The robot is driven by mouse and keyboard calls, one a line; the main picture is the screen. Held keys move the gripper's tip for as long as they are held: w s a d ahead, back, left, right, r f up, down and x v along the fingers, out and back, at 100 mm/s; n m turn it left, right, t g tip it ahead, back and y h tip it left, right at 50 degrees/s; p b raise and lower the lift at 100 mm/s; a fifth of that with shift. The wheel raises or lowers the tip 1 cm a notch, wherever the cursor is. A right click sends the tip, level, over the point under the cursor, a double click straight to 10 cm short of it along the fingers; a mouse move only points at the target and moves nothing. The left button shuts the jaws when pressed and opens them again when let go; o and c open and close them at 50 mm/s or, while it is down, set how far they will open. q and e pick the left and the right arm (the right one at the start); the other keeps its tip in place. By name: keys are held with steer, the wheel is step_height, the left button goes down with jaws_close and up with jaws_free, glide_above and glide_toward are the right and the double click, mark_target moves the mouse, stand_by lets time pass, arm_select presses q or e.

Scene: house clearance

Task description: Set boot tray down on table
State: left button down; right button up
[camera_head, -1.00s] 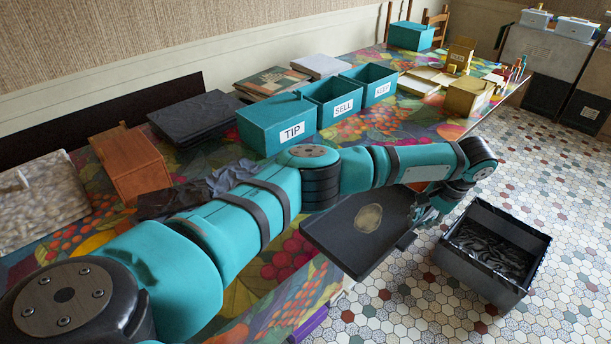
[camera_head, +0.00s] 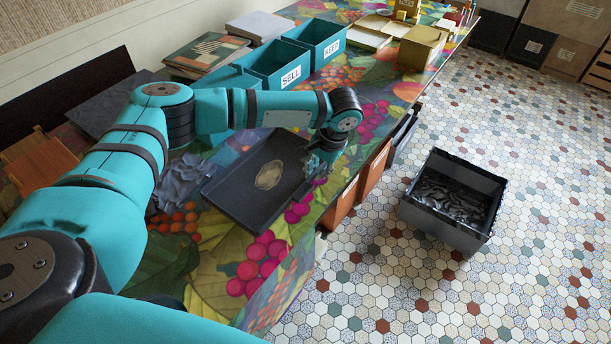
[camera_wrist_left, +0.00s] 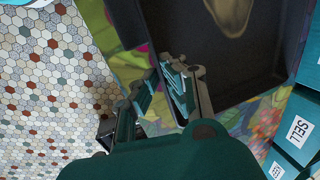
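The boot tray (camera_head: 240,190), black and shallow with a worn tan oval patch in its middle, lies over the patterned table (camera_head: 205,262) near its front edge. It looks flat and close to the tabletop; I cannot tell whether all of its underside touches. My left gripper (camera_head: 316,168) is at the tray's right-hand rim. My right gripper is not in view.
Crumpled dark cloth (camera_head: 180,182) lies left of the tray. Teal bins labelled SELL (camera_head: 275,72) and KEEP (camera_head: 325,45) stand behind. A black crate (camera_head: 425,205) stands on the tiled floor to the right. Orange containers (camera_head: 372,172) sit below the table edge.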

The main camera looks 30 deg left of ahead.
arm_select(q)
steer(key=shift+s+a, duration=0.65)
steer(key=shift+a, duration=0.25)
steer(key=shift+s+a+f, duration=0.1)
steer(key=shift+f, duration=0.2)
step_height(320, 180, down, 3)
steer(key=c, duration=1.6)
jaws_free()
steer(key=shift+f, duration=0.15)
steer(key=shift+o, duration=0.6)
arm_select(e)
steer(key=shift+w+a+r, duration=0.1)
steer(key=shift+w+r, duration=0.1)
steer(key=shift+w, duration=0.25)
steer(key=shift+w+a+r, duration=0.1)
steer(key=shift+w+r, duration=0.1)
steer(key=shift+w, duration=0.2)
